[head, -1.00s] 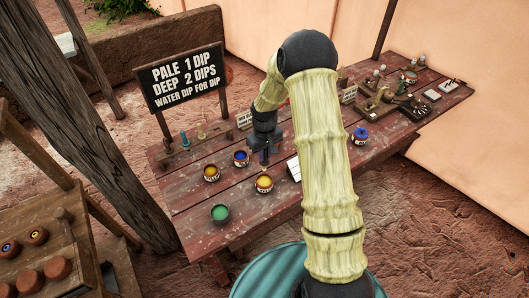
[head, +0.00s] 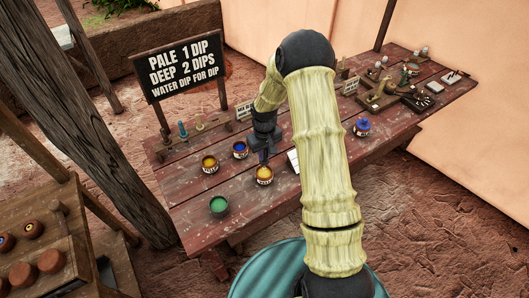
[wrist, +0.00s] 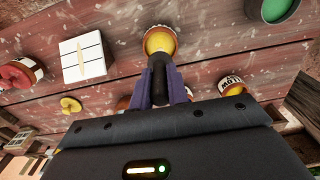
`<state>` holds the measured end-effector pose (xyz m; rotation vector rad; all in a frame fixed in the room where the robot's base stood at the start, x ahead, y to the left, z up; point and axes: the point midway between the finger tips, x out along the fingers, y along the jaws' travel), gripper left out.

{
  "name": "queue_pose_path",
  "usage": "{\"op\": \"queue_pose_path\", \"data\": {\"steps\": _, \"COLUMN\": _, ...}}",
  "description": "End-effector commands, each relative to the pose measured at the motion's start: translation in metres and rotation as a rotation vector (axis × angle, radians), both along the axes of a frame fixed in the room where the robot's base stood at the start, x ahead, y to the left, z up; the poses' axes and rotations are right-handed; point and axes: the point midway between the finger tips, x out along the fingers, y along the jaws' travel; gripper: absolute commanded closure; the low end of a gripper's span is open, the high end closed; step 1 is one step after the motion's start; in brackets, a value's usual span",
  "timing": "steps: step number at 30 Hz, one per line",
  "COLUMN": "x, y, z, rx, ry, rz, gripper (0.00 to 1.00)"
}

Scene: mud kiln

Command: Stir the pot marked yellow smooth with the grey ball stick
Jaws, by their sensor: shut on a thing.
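My gripper (head: 266,153) is shut on a dark grey stick (wrist: 158,86), held between purple-grey fingers in the wrist view. It hangs just above the front yellow pot (head: 264,174), which also shows ahead of the fingers in the wrist view (wrist: 160,41). The stick points at this pot; I cannot tell whether its end is in the paint. A second yellow pot (head: 210,164) stands to its left. The stick's ball end is not clearly visible.
A blue pot (head: 240,150) stands close behind, and a green pot (head: 219,205) stands in front. A white block (head: 293,161) is to the right. Upright sticks (head: 183,130) stand in a rack below the sign (head: 184,67). Another blue pot (head: 362,127) is further right.

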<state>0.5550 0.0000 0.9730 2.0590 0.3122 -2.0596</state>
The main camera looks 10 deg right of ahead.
Motion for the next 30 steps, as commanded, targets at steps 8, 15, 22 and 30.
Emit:
{"op": "queue_pose_path", "data": {"steps": 8, "x": 0.000, "y": 0.000, "z": 0.001, "rx": 0.000, "ry": 0.000, "rz": 0.000, "gripper": 1.00}}
{"op": "queue_pose_path", "data": {"steps": 15, "x": 0.000, "y": 0.000, "z": 0.000, "rx": 0.000, "ry": 0.000, "rz": 0.000, "gripper": 1.00}}
{"op": "queue_pose_path", "data": {"steps": 22, "x": 0.000, "y": 0.000, "z": -0.006, "rx": 0.000, "ry": 0.000, "rz": 0.000, "gripper": 1.00}}
{"op": "queue_pose_path", "data": {"steps": 30, "x": 0.000, "y": 0.000, "z": -0.015, "rx": 0.000, "ry": 0.000, "rz": 0.000, "gripper": 1.00}}
